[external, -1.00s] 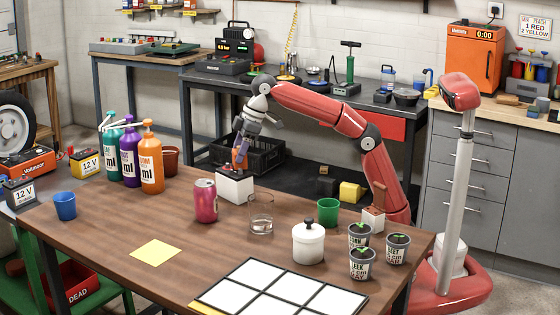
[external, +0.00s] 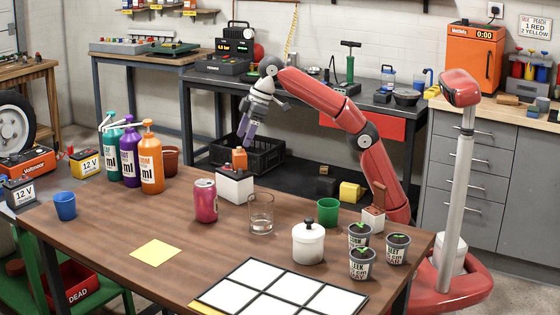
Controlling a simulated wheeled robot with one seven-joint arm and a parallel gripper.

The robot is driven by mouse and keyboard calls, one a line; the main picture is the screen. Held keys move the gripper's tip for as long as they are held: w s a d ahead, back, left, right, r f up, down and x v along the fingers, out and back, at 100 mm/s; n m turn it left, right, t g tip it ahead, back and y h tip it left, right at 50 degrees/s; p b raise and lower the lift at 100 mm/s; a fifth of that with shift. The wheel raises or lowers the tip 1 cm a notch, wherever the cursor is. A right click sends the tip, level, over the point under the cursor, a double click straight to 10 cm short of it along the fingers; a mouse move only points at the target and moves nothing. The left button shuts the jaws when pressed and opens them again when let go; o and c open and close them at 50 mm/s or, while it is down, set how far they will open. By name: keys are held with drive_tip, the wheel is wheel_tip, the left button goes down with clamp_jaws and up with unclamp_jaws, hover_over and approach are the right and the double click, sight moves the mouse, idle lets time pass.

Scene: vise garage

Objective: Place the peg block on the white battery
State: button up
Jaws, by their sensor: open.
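The small orange peg block (external: 239,159) sits upright on the dark top of the white battery (external: 235,189), which stands at the back edge of the brown table. My gripper (external: 244,141) is open and empty just above the block, tilted, its fingers pointing down and left. A small gap seems to show between the fingertips and the block. The block's far side is hidden.
A red can (external: 205,201) and a glass (external: 261,213) stand close in front of the battery. Pump bottles (external: 151,160) are to the left. A green cup (external: 328,211), a white jar (external: 308,243) and potted seedlings (external: 362,263) are to the right.

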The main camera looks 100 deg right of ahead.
drive_tip(key=shift+v, duration=0.9)
drive_tip(key=s+a+f+n+t+b, duration=0.1)
drive_tip(key=s+a+f, duration=0.2)
drive_tip(key=s+f, duration=0.45)
drive_tip(key=s+a+f+b, duration=0.2)
drive_tip(key=s+f, duration=0.2)
drive_tip(key=s, duration=0.6)
drive_tip(key=s+f+p, duration=0.1)
drive_tip(key=s+f, duration=0.4)
drive_tip(key=f, duration=0.3)
drive_tip(key=s+a+f+m+p, duration=0.1)
drive_tip(key=s+f+p, duration=0.1)
drive_tip(key=s+f, duration=0.3)
wheel_tip(320, 180, down, 3)
drive_tip(key=shift+s+a+f+m, duration=0.2)
drive_tip(key=shift+s+f+m, duration=0.1)
drive_tip(key=shift+s, duration=0.1)
